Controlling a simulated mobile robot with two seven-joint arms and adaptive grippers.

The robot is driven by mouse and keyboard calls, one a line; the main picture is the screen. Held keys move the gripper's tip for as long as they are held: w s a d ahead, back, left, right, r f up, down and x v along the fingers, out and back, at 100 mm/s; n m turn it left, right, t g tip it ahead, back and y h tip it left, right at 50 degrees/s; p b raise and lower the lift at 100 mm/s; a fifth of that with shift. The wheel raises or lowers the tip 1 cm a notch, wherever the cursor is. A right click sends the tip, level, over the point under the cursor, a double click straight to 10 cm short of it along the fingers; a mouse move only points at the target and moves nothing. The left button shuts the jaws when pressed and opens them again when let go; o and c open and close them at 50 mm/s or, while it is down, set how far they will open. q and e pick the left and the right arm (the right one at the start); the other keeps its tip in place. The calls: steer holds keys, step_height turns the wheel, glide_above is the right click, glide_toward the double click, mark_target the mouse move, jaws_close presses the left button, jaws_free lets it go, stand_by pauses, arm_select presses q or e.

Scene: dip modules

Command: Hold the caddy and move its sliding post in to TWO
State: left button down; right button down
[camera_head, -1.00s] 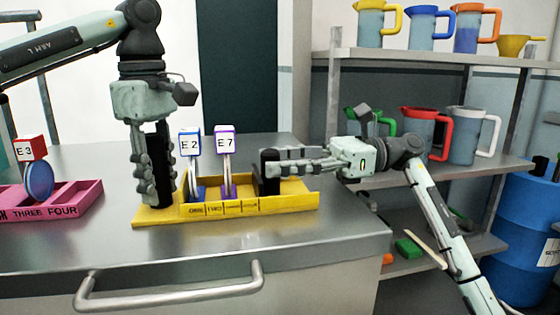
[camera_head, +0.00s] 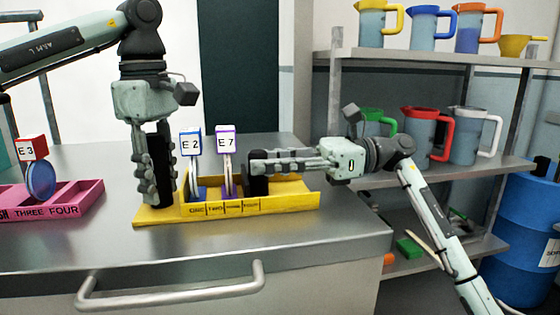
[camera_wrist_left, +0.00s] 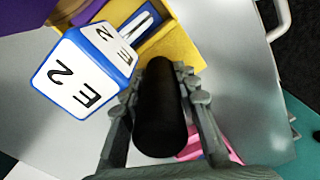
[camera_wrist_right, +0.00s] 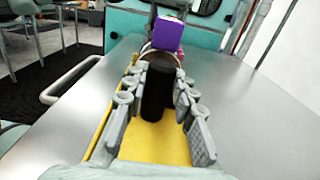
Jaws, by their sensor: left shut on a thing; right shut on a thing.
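The yellow caddy (camera_head: 300,203) stands on the steel counter, with ONE and TWO legible on its front wall and the other labels blurred. My left gripper (camera_head: 160,190) is shut on the black upright handle (camera_wrist_left: 160,110) at the caddy's left end. My right gripper (camera_head: 258,168) is shut on the black sliding post (camera_wrist_right: 157,92), coming in from the right. Inside the caddy, the blue-framed E2 module (camera_head: 190,145) stands to the left and the purple-framed E7 module (camera_head: 226,142) to its right. The post is just right of E7; whether they touch is hidden.
A pink caddy (camera_head: 88,198) with a red E3 module (camera_head: 33,149) stands at the left. Shelves with several jugs and a blue barrel (camera_head: 522,235) are at the right. The counter behind and in front of the yellow caddy is clear.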

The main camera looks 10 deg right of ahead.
steer(key=shift+a, duration=0.25)
steer(key=c, duration=1.2)
jaws_free()
steer(key=shift+d, duration=0.1)
steer(key=d, duration=1.2)
